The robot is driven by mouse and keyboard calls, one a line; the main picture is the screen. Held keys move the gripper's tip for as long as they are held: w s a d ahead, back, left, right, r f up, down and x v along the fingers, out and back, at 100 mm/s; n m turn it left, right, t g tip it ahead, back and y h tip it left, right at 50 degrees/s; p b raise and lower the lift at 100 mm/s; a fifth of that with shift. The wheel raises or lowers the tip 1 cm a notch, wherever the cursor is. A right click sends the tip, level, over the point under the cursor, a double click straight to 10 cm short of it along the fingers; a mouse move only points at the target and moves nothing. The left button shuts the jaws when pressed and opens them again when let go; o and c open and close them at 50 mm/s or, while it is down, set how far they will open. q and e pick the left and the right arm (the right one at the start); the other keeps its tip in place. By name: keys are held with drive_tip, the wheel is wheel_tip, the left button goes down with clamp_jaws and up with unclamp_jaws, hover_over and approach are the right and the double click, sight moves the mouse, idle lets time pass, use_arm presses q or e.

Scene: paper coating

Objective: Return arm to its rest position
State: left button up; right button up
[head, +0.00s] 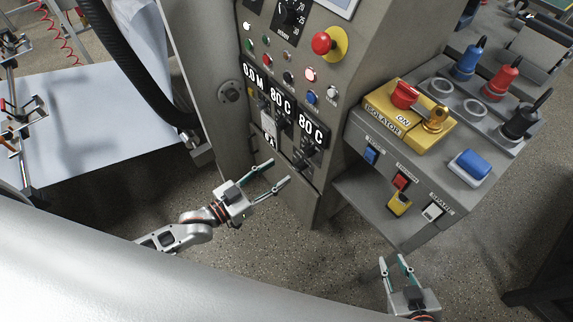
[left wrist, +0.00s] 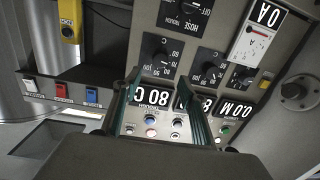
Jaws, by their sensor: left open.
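My left gripper (head: 279,181) is open and empty in the head view, in front of the lower part of the grey control panel, just below its knobs. Its two fingers point up and to the right. In the left wrist view the open fingers (left wrist: 162,92) frame part of the panel, with an 80 C display (left wrist: 162,92) seen between them. My right gripper (head: 396,262) is at the bottom right of the head view, below the isolator shelf. Its fingers point up with a gap between them, and nothing shows in the gap.
The control panel (head: 252,22) carries displays, knobs and a red emergency button (head: 322,43). To its right, a grey shelf holds a yellow isolator box (head: 385,125) and a blue button (head: 470,165). A white sheet (head: 100,125) lies at left. Open speckled floor (head: 255,262) lies below the panel.

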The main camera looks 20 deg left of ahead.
use_arm(q)
drive_tip(key=shift+s+a, duration=0.35)
drive_tip(key=shift+s, duration=0.2)
drive_tip(key=s+a+n+g+y+p, duration=0.1)
drive_tip(key=s+a+g+y+p, duration=0.1)
drive_tip(key=s, duration=0.5)
drive_tip(key=s+a+f+n+g+y+p, duration=0.1)
drive_tip(key=s+a+y+p, duration=0.1)
drive_tip(key=s+y, duration=0.3)
drive_tip(key=s+p, duration=0.1)
drive_tip(key=s, duration=0.2)
drive_tip(key=shift+a+f+n+g, duration=0.15)
drive_tip(key=shift+f+n+g, duration=0.15)
drive_tip(key=shift+g, duration=0.1)
use_arm(e)
drive_tip(key=r, duration=0.1)
drive_tip(key=a+r, duration=0.1)
drive_tip(key=r, duration=0.1)
drive_tip(key=shift+s+a+r, duration=0.2)
drive_tip(key=shift+s+r, duration=0.05)
drive_tip(key=shift+s, duration=0.15)
